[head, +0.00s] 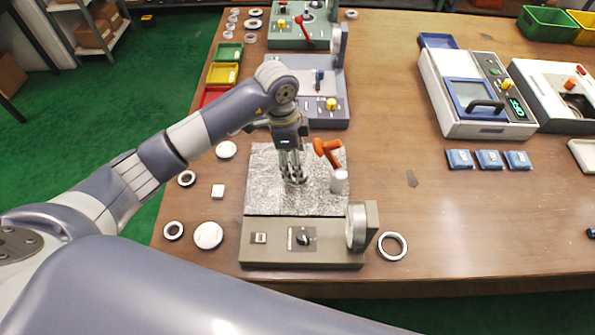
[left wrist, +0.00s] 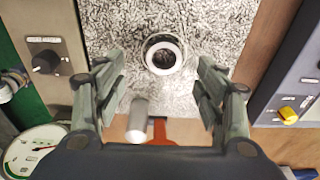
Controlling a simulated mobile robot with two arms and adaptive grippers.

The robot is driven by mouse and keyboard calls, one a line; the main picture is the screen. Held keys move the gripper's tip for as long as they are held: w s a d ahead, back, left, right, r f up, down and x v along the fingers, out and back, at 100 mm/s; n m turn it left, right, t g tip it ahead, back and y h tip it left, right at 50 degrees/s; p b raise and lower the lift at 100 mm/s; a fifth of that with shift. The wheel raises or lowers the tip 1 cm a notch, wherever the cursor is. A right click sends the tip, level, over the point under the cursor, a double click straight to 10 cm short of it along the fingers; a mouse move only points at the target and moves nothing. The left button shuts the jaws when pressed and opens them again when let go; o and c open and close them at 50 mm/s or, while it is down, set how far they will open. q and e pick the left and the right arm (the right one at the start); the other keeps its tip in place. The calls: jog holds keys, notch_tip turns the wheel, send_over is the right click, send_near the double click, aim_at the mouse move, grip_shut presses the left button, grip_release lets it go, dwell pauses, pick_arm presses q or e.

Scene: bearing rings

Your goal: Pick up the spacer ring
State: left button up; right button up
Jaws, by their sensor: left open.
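A ring (left wrist: 163,54) with a pale inner band and dark outer edge lies on the speckled grey plate (left wrist: 215,30) of a bench fixture. I take it for the spacer ring, though other rings are about. My left gripper (head: 294,180) points down over this plate (head: 265,195) in the head view and hides the ring there. In the left wrist view the gripper (left wrist: 160,78) is open and empty, with its fingers wide apart and the ring seen between and beyond the tips. My right gripper is not in view.
A large ring (head: 392,246) lies right of the fixture. Several rings and discs lie to its left. A blue-grey device (head: 300,95) stands behind. The table's middle right is mostly clear.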

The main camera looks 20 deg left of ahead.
pick_arm(q)
jog(key=shift+w+f, duration=0.1)
jog(key=shift+f, duration=0.2)
jog(key=f, duration=0.1)
jog(key=f+p, duration=0.1)
jog(key=f, duration=0.1)
jog(key=f+p, duration=0.1)
jog(key=shift+w+d+f, duration=0.3)
jog(key=shift+f, duration=0.1)
jog(key=c, duration=1.2)
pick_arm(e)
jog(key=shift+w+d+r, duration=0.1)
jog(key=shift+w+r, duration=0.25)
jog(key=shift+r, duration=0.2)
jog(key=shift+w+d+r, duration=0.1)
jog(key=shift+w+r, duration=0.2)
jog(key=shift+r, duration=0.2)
